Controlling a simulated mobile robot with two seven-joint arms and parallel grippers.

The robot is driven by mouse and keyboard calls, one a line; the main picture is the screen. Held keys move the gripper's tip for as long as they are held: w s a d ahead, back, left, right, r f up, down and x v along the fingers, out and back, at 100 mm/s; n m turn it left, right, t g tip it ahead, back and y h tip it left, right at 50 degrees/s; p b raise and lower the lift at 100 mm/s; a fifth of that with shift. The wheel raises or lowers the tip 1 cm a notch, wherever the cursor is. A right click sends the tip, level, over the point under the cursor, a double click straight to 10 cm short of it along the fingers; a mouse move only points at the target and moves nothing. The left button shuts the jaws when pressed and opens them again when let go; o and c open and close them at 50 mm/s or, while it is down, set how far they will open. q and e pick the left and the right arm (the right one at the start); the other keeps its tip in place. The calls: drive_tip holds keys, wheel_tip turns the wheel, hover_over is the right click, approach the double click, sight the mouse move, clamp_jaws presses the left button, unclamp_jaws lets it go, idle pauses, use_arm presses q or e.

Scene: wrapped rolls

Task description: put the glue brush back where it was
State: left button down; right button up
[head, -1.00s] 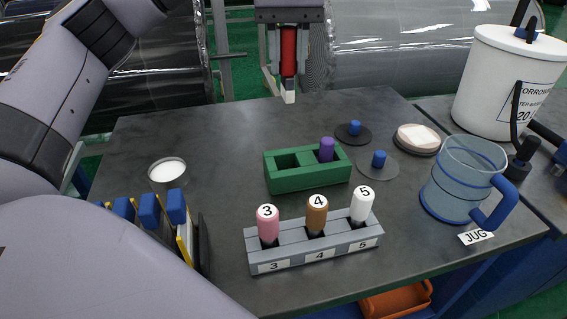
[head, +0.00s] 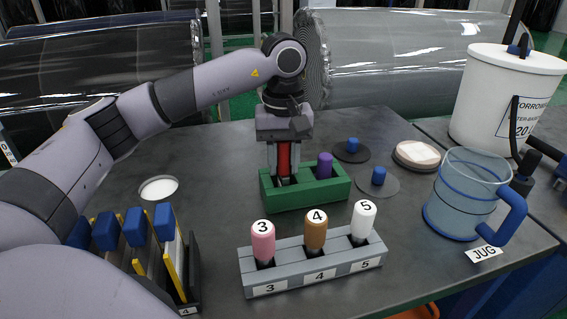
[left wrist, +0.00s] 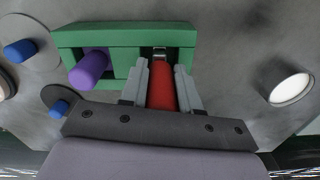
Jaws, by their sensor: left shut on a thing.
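My left gripper (head: 284,176) is shut on the red-handled glue brush (head: 284,158), which hangs upright with its tip down. The brush is over the left compartment of the green holder (head: 308,196). In the left wrist view the red handle (left wrist: 161,88) sits between the fingers, and its metal collar (left wrist: 160,54) meets the holder's opening. How deep the tip goes is hidden. A purple-handled tool (head: 325,165) stands in the holder's right compartment. My right gripper is not in view.
A grey rack (head: 300,283) with pink, brown and white numbered handles stands in front. A blue-handled jug (head: 460,200) and a white bucket (head: 500,100) are at right. Blue-knobbed discs (head: 377,186) lie right of the holder. A white-filled dish (head: 158,187) is at left.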

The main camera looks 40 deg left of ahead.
use_arm(q)
drive_tip(key=shift+f, duration=0.4)
drive_tip(key=shift+f, duration=0.2)
drive_tip(key=c, duration=0.8)
unclamp_jaws()
drive_tip(key=shift+r, duration=0.1)
drive_tip(key=shift+r, duration=0.25)
wheel_tip(320, 180, up, 12)
drive_tip(key=shift+f+p, duration=0.15)
drive_tip(key=shift+p, duration=0.5)
